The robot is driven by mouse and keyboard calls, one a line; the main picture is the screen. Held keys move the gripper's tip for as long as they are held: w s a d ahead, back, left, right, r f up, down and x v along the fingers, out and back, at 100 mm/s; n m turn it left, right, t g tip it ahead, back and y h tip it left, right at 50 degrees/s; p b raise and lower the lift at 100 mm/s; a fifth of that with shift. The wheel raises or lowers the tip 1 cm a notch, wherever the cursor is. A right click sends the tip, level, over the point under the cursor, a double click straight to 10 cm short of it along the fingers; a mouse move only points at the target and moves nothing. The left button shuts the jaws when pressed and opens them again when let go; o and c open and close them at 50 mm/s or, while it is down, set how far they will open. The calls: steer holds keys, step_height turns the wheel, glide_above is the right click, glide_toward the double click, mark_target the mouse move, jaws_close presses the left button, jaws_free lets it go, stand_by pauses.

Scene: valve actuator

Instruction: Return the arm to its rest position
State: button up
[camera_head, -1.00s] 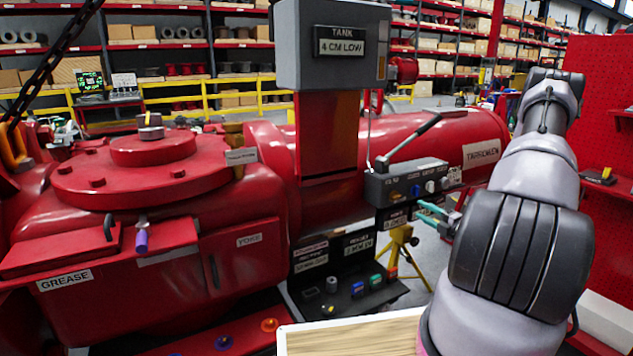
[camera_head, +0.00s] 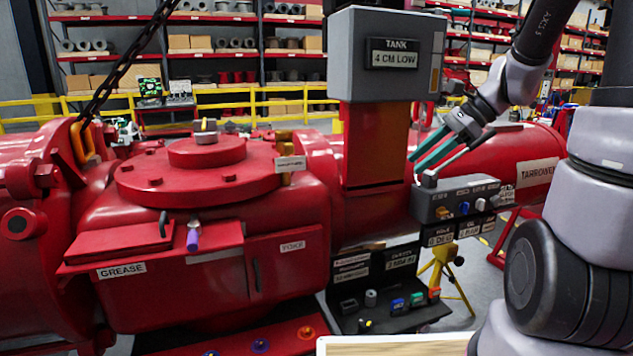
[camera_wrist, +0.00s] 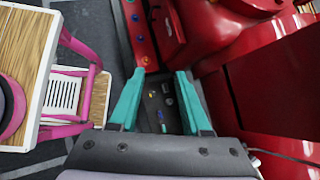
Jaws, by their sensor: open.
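My gripper (camera_head: 430,150) is at the centre right of the head view, with its teal fingers apart and nothing between them. It is in front of the red cylinder (camera_head: 525,145), right of the grey tank box (camera_head: 385,55) and just above the grey control panel (camera_head: 455,198). In the wrist view the two teal fingers (camera_wrist: 160,105) are spread wide, with the dark parts tray (camera_wrist: 158,122) visible below between them. My arm is raised at the right of the head view and bends down to the gripper. I cannot tell whether the fingers touch the panel's lever.
The large red actuator housing (camera_head: 210,220) fills the left and middle. A dark chain (camera_head: 125,65) hangs at the upper left. A wooden-topped table edge (camera_head: 390,346) is at the bottom. Yellow rails (camera_head: 270,103) and shelves stand behind. A yellow stand (camera_head: 447,265) is below the panel.

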steer(key=s+d+r+n+t+h, duration=0.2)
steer(key=s+r+n+t+h, duration=0.3)
steer(key=s+r+n, duration=0.5)
steer(key=n+h, duration=0.1)
steer(key=n, duration=0.2)
steer(key=shift+s+d+h, duration=0.15)
steer(key=shift+s+h, duration=0.15)
steer(key=shift+s, duration=0.05)
